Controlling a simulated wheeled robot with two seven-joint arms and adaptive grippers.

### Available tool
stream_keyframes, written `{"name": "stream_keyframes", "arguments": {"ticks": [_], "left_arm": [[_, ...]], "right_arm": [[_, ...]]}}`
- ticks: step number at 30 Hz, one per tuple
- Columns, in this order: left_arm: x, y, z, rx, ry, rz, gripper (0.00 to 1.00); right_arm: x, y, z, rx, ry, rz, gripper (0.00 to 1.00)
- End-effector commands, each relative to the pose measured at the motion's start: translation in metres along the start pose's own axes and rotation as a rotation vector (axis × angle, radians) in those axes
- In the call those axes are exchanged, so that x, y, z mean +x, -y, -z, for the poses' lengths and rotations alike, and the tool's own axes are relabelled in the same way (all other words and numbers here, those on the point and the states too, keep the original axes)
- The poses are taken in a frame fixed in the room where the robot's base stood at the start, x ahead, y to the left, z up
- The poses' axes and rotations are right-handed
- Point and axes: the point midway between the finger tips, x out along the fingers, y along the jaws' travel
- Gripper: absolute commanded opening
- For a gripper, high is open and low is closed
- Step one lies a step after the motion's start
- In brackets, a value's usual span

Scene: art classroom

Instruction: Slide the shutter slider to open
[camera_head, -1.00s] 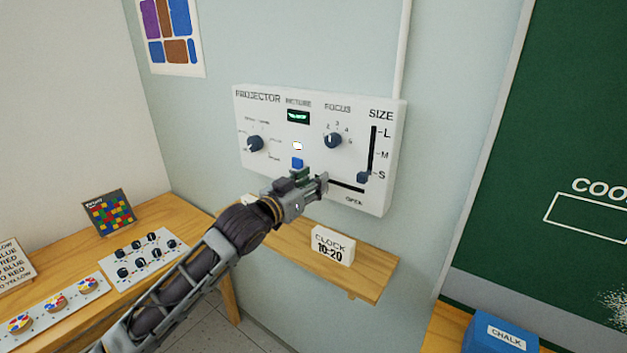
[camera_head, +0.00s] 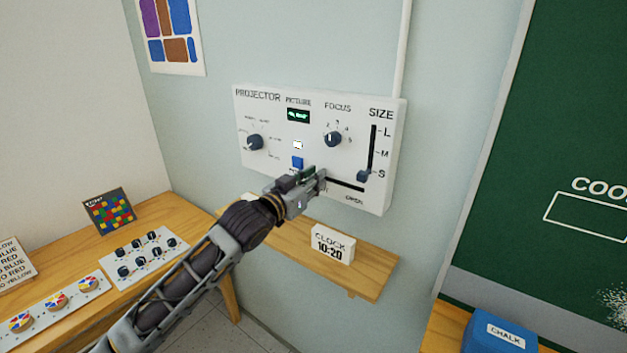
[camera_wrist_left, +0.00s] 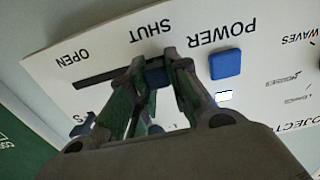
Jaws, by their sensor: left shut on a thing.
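The shutter slider (camera_wrist_left: 154,76) is a blue knob between my left gripper's fingertips in the left wrist view. It sits at the SHUT end of a dark horizontal slot (camera_wrist_left: 95,79), with OPEN marked at the slot's other end. In the head view the slot (camera_head: 346,186) runs along the lower part of the white projector panel (camera_head: 240,120), and my gripper hides the knob. My left gripper (camera_head: 318,180) is shut on the slider. My right gripper is not in view.
The panel also carries a blue POWER button (camera_head: 298,162), a focus dial (camera_head: 333,139) and a vertical size slider (camera_head: 363,176). Below is a wooden shelf (camera_head: 372,262) with a clock sign (camera_head: 332,244). The wall between panel and chalkboard (camera_head: 570,130) is clear.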

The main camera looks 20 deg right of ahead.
Motion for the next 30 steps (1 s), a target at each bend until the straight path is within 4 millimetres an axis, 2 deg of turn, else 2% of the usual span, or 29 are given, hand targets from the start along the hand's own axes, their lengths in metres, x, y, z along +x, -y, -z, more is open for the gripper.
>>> {"name": "stream_keyframes", "arguments": {"ticks": [8, 17, 30], "left_arm": [[0.001, -0.008, 0.000, -0.001, 0.000, -0.003, 0.00], [0.001, -0.042, -0.001, -0.003, 0.002, -0.005, 0.00], [0.001, -0.094, -0.001, -0.003, 0.002, -0.004, 0.00]], "right_arm": [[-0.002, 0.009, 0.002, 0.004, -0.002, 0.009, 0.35], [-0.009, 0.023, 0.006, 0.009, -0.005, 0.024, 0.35], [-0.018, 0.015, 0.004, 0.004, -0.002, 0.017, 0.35]]}}
